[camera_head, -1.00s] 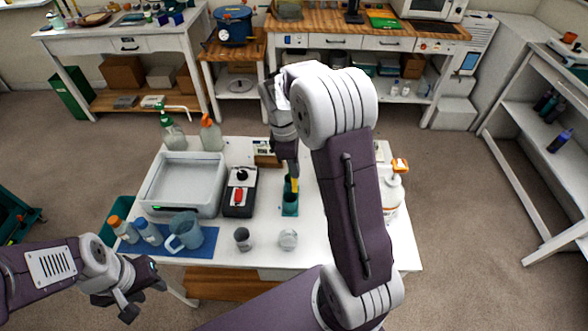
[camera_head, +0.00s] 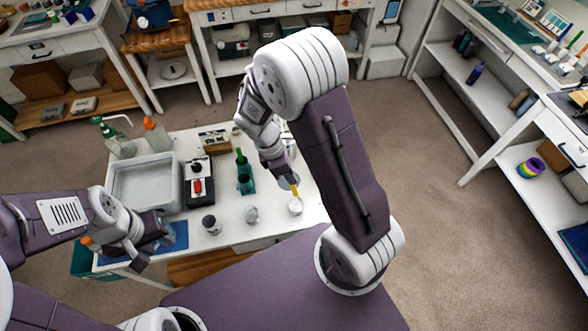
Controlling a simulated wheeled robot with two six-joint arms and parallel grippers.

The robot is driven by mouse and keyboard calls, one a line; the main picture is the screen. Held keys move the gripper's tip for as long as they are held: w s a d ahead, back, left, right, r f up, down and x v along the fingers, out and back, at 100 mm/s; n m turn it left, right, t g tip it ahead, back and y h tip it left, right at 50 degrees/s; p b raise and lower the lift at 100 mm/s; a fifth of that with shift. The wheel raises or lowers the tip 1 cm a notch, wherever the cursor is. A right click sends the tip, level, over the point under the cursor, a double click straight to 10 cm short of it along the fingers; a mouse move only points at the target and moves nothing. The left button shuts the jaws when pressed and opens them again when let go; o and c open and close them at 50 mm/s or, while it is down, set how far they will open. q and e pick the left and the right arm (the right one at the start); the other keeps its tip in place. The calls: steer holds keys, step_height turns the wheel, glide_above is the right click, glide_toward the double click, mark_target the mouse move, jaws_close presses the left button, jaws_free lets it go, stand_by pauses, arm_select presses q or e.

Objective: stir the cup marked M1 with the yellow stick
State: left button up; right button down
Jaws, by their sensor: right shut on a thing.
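My right gripper (camera_head: 283,178) is shut on the yellow stick (camera_head: 294,189), which points down at a pale cup (camera_head: 295,207) on the right of the white table. I cannot tell whether its tip is inside the cup. A clear cup (camera_head: 252,215) and a grey cup (camera_head: 211,225) stand to the left. No M1 mark is readable on any cup. A teal holder (camera_head: 246,184) with a green stick stands behind them.
A grey tray (camera_head: 145,187) and a black device with a red part (camera_head: 197,188) fill the table's left half. A green-topped bottle (camera_head: 113,139) and an orange-topped bottle (camera_head: 155,135) stand behind the tray. White shelving (camera_head: 470,75) is at the right, beyond open floor.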

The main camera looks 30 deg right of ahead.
steer(key=shift+d+f+b, duration=0.1)
steer(key=shift+f+b, duration=0.55)
steer(key=shift+f, duration=0.1)
step_height(320, 180, down, 11)
steer(key=b, duration=0.8)
steer(key=shift+r, duration=0.2)
